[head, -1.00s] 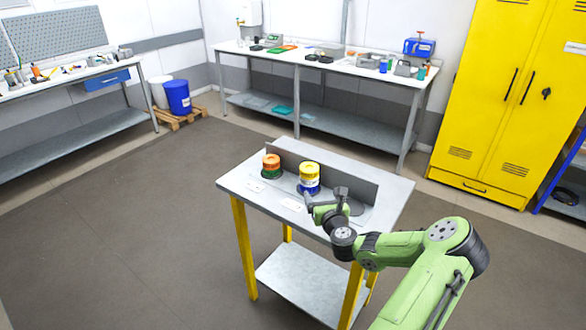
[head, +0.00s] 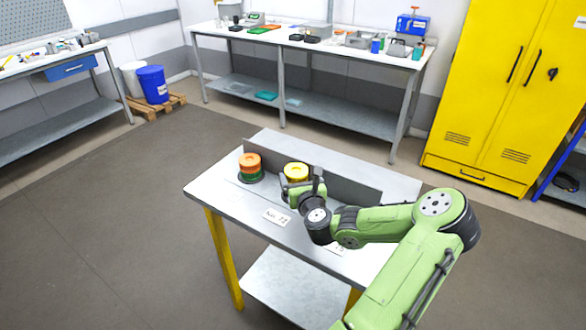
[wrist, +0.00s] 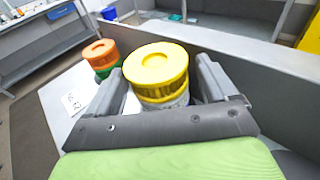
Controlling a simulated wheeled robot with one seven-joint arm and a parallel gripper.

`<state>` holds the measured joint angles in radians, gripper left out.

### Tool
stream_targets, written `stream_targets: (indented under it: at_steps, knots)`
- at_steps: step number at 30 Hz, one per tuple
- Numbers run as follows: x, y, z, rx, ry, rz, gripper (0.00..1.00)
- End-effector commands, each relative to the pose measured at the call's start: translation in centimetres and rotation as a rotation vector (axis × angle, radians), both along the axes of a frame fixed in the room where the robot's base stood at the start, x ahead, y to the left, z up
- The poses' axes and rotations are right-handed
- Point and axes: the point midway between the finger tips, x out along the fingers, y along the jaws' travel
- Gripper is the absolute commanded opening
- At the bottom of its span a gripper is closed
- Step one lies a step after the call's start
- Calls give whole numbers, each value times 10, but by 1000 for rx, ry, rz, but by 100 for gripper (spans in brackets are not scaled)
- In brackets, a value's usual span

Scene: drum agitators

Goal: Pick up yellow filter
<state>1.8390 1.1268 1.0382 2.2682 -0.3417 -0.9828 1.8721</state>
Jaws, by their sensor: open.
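The yellow filter (head: 296,172) stands upright on a small grey table (head: 219,207). In the wrist view its yellow ribbed top (wrist: 157,68) sits above a greyish lower body. My gripper (wrist: 165,80) is open, with one finger on each side of the filter. Small gaps seem to show between the fingers and the filter, though contact lower down is hidden by the gripper body. In the head view my gripper (head: 300,188) covers the filter's lower part.
An orange and green filter (head: 250,166) stands left of the yellow one; it also shows in the wrist view (wrist: 101,58). An upright grey panel (head: 350,188) runs behind both. A label card (head: 277,216) lies near the front edge.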

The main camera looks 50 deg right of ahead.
Motion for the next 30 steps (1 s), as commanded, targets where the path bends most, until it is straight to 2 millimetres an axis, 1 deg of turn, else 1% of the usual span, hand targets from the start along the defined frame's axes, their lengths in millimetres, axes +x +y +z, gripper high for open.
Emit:
stream_targets:
  at_steps: [6,8,12,15,20,23,26,30]
  knots:
    - [1,0,3,-4,-5,0,86]
    - [1,0,3,-4,-5,0,79]
    - [1,0,3,-2,-4,0,57]
    - [1,0,3,-2,-4,0,44]
    - [1,0,3,-3,-4,0,43]
    - [1,0,10,-5,-4,0,43]
    - [1,0,29,-8,-3,1,43]
    - [1,1,66,-8,-2,2,43]
